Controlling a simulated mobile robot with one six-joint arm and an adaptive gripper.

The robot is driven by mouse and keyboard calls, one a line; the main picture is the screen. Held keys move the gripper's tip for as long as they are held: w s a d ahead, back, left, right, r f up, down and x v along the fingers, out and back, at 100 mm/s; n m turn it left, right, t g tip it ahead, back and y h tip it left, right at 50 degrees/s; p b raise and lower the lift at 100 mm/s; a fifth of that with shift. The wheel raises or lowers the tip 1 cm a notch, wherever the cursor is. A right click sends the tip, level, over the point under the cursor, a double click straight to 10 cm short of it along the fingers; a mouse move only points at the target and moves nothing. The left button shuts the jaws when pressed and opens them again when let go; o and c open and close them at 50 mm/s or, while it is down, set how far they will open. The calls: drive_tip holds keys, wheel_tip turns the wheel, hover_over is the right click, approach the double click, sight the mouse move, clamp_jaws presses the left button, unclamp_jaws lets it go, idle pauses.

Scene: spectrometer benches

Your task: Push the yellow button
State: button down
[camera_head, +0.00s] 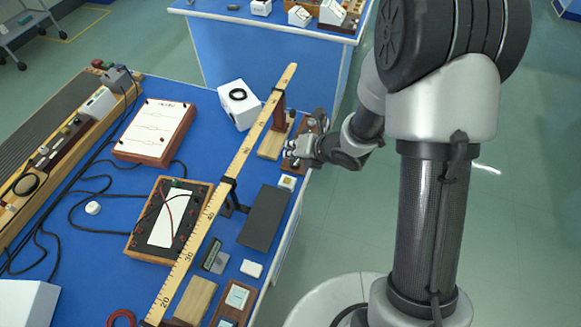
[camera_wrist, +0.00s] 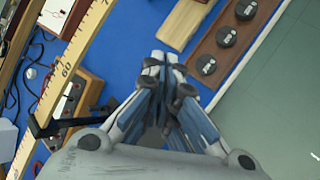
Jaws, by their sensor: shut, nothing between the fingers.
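A small white box with a yellow patch on top, which looks like the yellow button (camera_head: 287,182), sits near the right edge of the blue bench in the head view. My gripper (camera_head: 292,148) is above the bench edge, just beyond the button in the picture, and appears apart from it. In the wrist view my gripper (camera_wrist: 160,62) has its fingertips together with nothing between them, over blue bench top. The button does not show in the wrist view; it may be hidden behind the gripper or outside the frame.
A long yellow ruler (camera_head: 240,158) on stands runs along the bench, left of my gripper. A dark plate (camera_head: 265,217) lies in front of the button. A wooden tray (camera_wrist: 238,22) holds black weights close to the fingertips. The floor right of the bench is clear.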

drive_tip(key=shift+s+a+f+n+y, duration=0.3)
drive_tip(key=shift+a+f+n, duration=0.05)
drive_tip(key=shift+f+n, duration=0.1)
drive_tip(key=shift+f, duration=0.1)
drive_tip(key=b, duration=0.5)
hover_over(287, 180)
drive_tip(key=f, duration=0.5)
drive_tip(key=d+f, duration=0.1)
drive_tip(key=f, duration=0.2)
drive_tip(key=shift+w, duration=0.3)
drive_tip(key=shift+f+b, duration=0.35)
drive_tip(key=shift+b, duration=0.25)
drive_tip(key=shift+f+b, duration=0.4)
drive_tip(key=shift+b, duration=0.3)
